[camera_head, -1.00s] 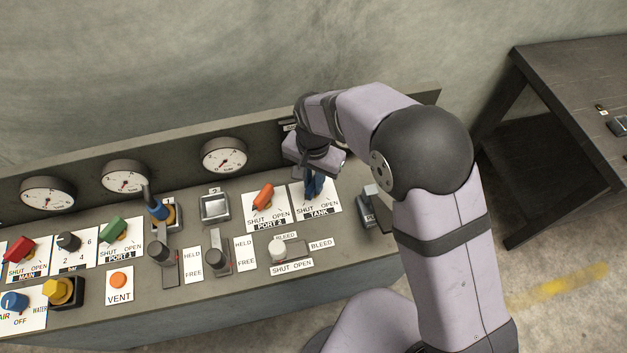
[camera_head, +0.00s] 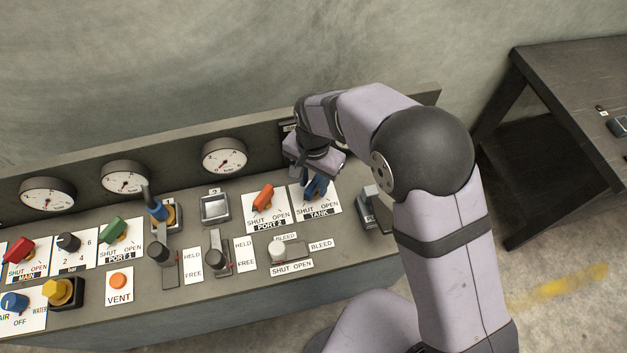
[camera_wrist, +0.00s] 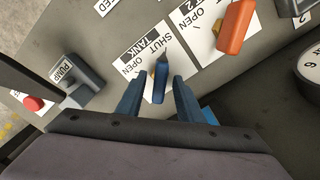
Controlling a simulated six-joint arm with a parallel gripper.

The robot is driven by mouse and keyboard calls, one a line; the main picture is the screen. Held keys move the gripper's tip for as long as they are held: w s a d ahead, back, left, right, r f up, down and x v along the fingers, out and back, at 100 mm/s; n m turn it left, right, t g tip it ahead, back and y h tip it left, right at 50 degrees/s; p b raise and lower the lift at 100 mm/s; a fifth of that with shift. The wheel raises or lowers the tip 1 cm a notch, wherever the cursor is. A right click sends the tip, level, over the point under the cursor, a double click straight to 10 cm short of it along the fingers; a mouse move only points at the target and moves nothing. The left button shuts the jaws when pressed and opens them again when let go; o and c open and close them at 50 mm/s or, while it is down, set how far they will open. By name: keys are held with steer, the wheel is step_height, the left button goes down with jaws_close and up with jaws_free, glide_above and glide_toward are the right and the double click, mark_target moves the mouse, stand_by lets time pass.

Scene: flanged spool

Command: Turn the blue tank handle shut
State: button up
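The blue tank handle (camera_wrist: 160,78) stands on the white card marked SHUT, OPEN and TANK (camera_wrist: 142,72). In the wrist view its narrow upper end lies near the words SHUT and TANK. My gripper (camera_wrist: 159,98) has its two blue-grey fingers apart, one on each side of the handle, with a visible gap on both sides. In the head view my gripper (camera_head: 316,188) is low over the tank card (camera_head: 325,207). There the fingers mostly hide the handle, and I cannot tell its exact angle.
The orange PORT 2 handle (camera_head: 263,196) stands close to the left of the tank card. A grey PUMP switch (camera_head: 369,203) stands close to its right. A gauge (camera_head: 224,156) and the raised back panel are behind. A white bleed knob (camera_head: 278,251) is in front.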

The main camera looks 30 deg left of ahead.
mark_target(314, 182)
steer(key=shift+r, duration=0.1)
steer(key=shift+r+b, duration=1.1)
steer(key=shift+r, duration=2.45)
steer(key=w+d+r, duration=0.1)
steer(key=w+d, duration=0.1)
steer(key=d, duration=0.8)
steer(key=w+d, duration=0.3)
steer(key=d, duration=0.8)
steer(key=s+d+f, duration=0.1)
steer(key=s+d, duration=0.4)
steer(key=d, duration=0.3)
steer(key=s+d+f, duration=0.1)
steer(key=s+d, duration=0.3)
steer(key=d, duration=0.5)
steer(key=shift+s+f, duration=0.15)
steer(key=shift+s, duration=0.25)
